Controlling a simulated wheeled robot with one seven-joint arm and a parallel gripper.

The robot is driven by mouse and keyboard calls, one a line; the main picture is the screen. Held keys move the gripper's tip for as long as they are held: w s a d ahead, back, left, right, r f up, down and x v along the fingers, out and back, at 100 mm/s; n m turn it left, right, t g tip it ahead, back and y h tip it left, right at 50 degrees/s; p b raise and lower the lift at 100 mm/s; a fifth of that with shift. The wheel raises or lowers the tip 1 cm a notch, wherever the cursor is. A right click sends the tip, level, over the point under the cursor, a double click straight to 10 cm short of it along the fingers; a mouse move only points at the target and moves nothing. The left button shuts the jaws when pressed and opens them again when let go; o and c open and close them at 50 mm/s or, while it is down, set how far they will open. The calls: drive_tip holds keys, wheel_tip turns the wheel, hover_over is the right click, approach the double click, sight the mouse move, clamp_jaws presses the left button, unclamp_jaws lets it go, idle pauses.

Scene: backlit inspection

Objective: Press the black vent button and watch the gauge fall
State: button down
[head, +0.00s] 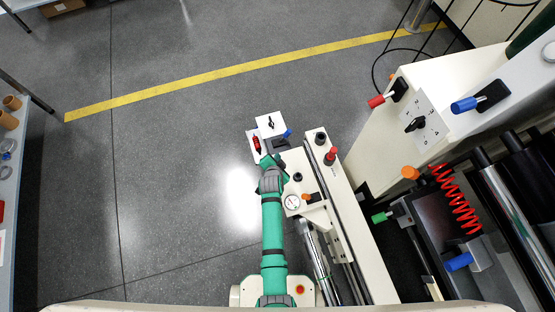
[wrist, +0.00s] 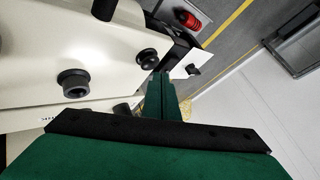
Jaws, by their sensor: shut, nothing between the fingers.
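A small round gauge (head: 292,202) with a white face sits on the cream bench unit, right of my arm; its reading is too small to make out. A black round button (head: 298,177) stands on the same cream panel, just beyond the gauge. The wrist view shows two black round knobs, one near my fingertips (wrist: 147,58) and a wider one to the left (wrist: 73,83); I cannot tell which is the vent button. My green gripper (wrist: 161,80) is shut and empty, apart from both knobs. In the head view my gripper (head: 271,161) is at the panel's far left edge.
A red-topped knob (head: 331,154) and a black knob (head: 320,138) stand on the rail to the right. A white plate (head: 269,125) with a black switch lies beyond my gripper. A larger machine (head: 440,120) fills the right side. Floor is clear to the left.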

drive_tip(key=shift+f, duration=0.1)
drive_tip(key=shift+f, duration=0.3)
drive_tip(key=shift+f, duration=0.35)
idle(0.8)
drive_tip(key=shift+r, duration=0.75)
drive_tip(key=shift+r, duration=2.55)
